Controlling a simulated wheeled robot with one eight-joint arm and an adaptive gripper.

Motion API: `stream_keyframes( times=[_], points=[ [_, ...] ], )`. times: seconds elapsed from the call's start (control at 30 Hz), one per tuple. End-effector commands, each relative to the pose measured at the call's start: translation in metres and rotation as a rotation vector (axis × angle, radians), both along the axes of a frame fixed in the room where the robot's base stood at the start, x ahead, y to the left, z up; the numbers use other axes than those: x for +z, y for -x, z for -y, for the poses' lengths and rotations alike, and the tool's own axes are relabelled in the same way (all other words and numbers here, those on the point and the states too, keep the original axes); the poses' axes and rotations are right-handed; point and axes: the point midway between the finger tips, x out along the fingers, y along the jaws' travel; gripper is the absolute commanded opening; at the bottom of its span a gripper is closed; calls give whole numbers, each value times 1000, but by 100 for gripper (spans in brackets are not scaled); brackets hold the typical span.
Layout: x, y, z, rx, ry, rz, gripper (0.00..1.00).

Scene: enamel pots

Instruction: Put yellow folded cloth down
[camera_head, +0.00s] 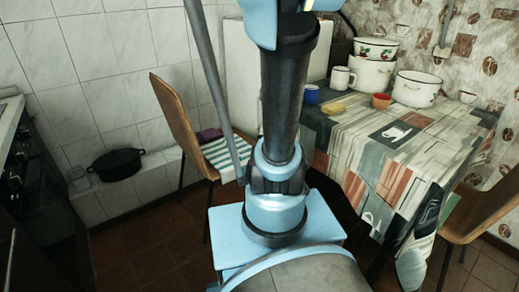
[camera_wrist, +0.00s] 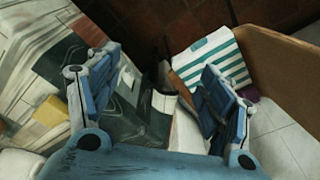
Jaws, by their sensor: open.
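The yellow folded cloth (camera_head: 334,109) appears as a small, flat yellow shape on the table (camera_head: 350,140), near its back left corner. My gripper (camera_wrist: 158,92) is open and empty in the wrist view, above the gap between the table edge and a chair. The cloth is not between its fingers.
The chair (camera_head: 176,115) holds a striped cloth (camera_head: 222,154) and a purple item (camera_head: 209,134). The table's front is mostly clear.

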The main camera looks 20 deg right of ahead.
Motion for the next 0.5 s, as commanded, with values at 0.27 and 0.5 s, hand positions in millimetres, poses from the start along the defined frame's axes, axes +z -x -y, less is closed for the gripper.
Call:
stream_keyframes(
  times=[0.27, 0.5],
  points=[
    [-45, 60, -60, 231, 18, 34, 73],
    [-89, 104, -91, 406, 33, 62, 73]
  ],
)
